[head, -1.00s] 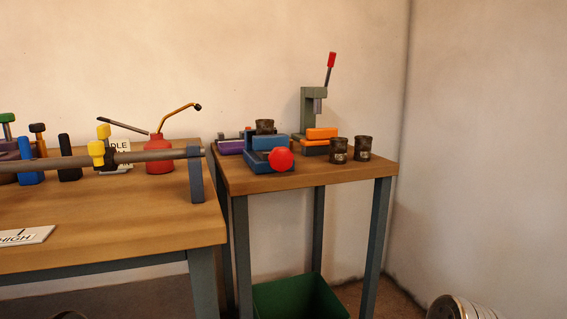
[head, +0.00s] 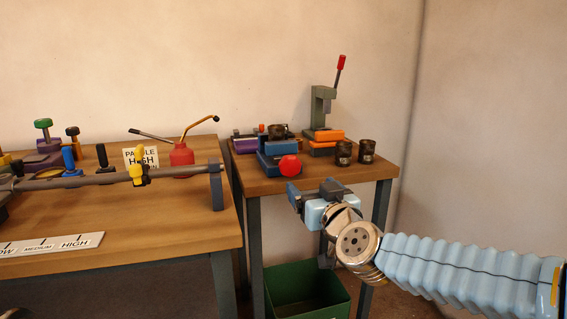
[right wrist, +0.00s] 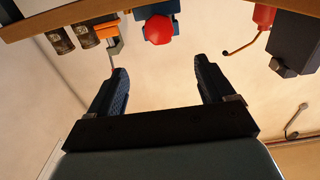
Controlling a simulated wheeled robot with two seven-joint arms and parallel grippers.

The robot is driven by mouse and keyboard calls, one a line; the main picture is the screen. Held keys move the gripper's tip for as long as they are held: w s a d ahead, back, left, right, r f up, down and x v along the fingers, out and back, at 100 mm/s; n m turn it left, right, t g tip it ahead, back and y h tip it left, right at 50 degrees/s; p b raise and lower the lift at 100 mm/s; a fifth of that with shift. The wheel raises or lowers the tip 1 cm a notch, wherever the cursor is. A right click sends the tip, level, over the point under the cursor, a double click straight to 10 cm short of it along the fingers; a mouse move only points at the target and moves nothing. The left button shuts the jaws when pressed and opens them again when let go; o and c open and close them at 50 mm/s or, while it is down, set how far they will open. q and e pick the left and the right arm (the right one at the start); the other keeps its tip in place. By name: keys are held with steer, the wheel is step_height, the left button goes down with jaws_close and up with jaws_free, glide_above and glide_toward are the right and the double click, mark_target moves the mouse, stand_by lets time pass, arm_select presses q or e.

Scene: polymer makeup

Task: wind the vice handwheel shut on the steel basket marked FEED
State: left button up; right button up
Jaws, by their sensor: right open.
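The blue vice (head: 272,167) stands on the small right-hand table, its red round handwheel (head: 290,166) facing me. A dark steel basket (head: 277,131) sits at the vice, behind its blue front part; its marking is not visible, and I cannot tell whether the jaws touch it. My right gripper (head: 312,192) is open and empty, below and in front of the handwheel near the table's front edge. In the right wrist view the red handwheel (right wrist: 159,29) appears beyond the two spread fingers (right wrist: 163,82), apart from them. My left gripper is not in view.
Two dark baskets (head: 343,153) (head: 366,151) with small unreadable labels stand right of the vice. Behind them is a press (head: 322,106) with an orange block. A green bin (head: 305,291) is under the table. A long bench (head: 150,220) with a horizontal bar stands left.

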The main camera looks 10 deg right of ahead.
mark_target(291, 166)
steer(key=w, duration=1.3)
steer(key=shift+w+a+f, duration=0.15)
steer(key=shift+w+a, duration=0.05)
steer(key=shift+w, duration=0.05)
steer(key=shift+c, duration=0.4)
steer(key=c, duration=0.9)
